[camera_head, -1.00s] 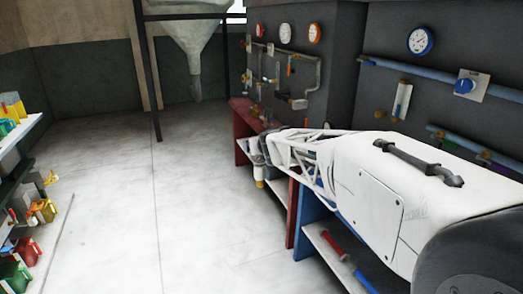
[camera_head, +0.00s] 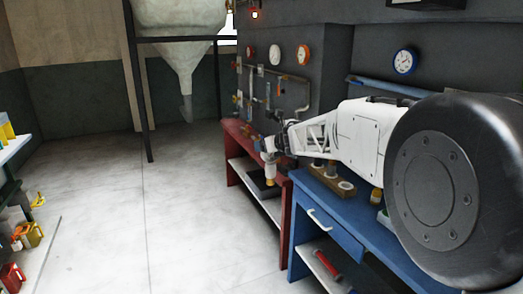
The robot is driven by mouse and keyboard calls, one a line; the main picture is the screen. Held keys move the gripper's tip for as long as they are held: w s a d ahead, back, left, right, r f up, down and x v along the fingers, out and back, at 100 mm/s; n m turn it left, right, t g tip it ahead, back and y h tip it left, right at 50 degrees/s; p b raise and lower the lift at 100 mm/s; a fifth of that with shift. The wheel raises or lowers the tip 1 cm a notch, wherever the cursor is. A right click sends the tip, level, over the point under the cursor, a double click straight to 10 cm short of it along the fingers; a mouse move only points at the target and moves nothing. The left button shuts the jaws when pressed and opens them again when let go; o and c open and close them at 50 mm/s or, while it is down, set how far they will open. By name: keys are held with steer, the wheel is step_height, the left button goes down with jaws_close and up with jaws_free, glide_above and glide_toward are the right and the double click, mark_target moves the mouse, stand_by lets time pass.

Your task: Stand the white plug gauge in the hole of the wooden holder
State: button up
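My gripper (camera_head: 270,155) is at the far end of my white arm, in front of the red bench. It is small in view and appears shut on a white piece with a yellowish end, which looks like the white plug gauge (camera_head: 270,171). The gauge hangs roughly upright below the gripper, clear of the floor. The wooden holder (camera_head: 323,178) is a brown block on the blue bench, right of the gripper and apart from it. Pale round pieces or openings show on and behind it; my arm partly hides this area. I cannot tell which hole is free.
The blue bench (camera_head: 330,220) has a drawer and a lower shelf with a red tool (camera_head: 327,264). A yellow-topped item (camera_head: 376,195) stands right of the holder. The red bench (camera_head: 286,205) is behind, with a dark tray on its shelf. Open floor (camera_head: 190,220) lies to the left.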

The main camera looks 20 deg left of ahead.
steer(key=w+d+r+n+g+y, duration=0.1)
steer(key=w+d+n+g, duration=0.1)
steer(key=w+d, duration=1.1)
steer(key=w+d+f+n+g, duration=0.1)
steer(key=w+d, duration=0.5)
steer(key=d, duration=0.1)
steer(key=w+d+f+n+g+y, duration=0.1)
steer(key=w+d+f, duration=0.1)
steer(key=w+d, duration=0.3)
steer(key=shift+w+d+f+y, duration=0.3)
steer(key=shift+w+d, duration=0.05)
steer(key=shift+d, duration=1.05)
steer(key=shift+f, duration=0.1)
